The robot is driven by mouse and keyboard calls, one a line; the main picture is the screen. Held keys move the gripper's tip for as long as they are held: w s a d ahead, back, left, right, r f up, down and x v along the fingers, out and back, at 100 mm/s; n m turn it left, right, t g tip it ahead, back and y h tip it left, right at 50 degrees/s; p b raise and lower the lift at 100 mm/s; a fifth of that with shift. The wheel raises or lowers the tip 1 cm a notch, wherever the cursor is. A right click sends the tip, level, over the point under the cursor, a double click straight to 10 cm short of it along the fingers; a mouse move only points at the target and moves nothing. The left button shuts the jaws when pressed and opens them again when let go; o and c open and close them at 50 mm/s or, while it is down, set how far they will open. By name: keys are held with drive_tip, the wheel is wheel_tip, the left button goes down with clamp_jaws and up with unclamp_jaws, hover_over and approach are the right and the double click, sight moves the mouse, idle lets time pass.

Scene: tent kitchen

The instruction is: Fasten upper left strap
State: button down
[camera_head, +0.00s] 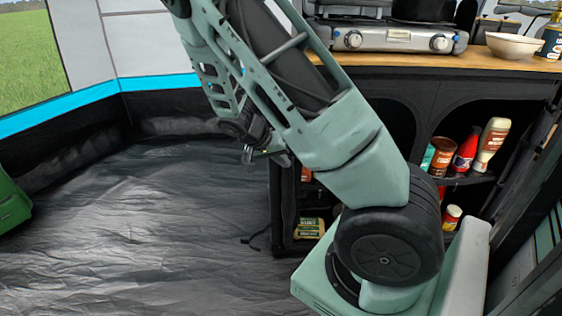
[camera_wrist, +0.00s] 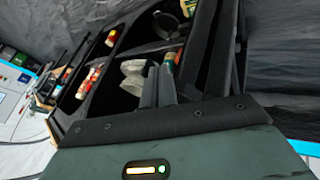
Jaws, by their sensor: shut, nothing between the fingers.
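The black kitchen cabinet (camera_head: 283,215) stands under a wooden worktop, its front open on shelves. My gripper (camera_head: 249,158) is by the cabinet's upper left front edge, partly hidden by my arm. Its fingers (camera_wrist: 160,84) are together and empty in the wrist view, in front of the cabinet (camera_wrist: 128,40), which shows turned on its side. I cannot make out the upper left strap in either view; my arm covers much of that corner. A thin dark strap (camera_head: 252,240) hangs out at the cabinet's lower left edge.
A stove (camera_head: 388,38), a white bowl (camera_head: 514,45) and a jar (camera_head: 553,38) stand on the worktop (camera_head: 470,63). Bottles and cans (camera_head: 465,152) fill the shelves. The grey floor sheet (camera_head: 130,225) left of the cabinet is clear. A green object (camera_head: 12,205) is at the left edge.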

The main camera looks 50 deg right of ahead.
sight(294, 158)
drive_tip(key=d+n, duration=0.1)
drive_tip(key=s+d+n+t, duration=0.1)
drive_tip(key=d, duration=0.1)
drive_tip(key=shift+s+d+n+t+h+b, duration=0.1)
drive_tip(key=shift+n+t+h+b, duration=0.2)
drive_tip(key=shift+d, duration=0.3)
drive_tip(key=shift+a, duration=0.1)
